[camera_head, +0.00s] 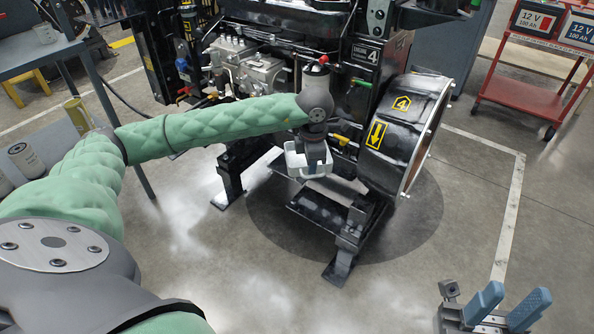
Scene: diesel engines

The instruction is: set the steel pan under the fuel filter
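The steel pan (294,166), a small pale grey tray, hangs below my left gripper (316,168) at the front of engine 4, above the black stand. The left gripper points down and appears shut on the pan; its fingertips are partly hidden. A red-topped part (323,60) shows just above my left wrist.
The black flywheel housing (405,130) with yellow labels is right of the pan. A black stand (325,212) is below. White canisters (25,160) stand on a bench at left. A red cart (530,95) with batteries is at upper right. The floor in front is clear.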

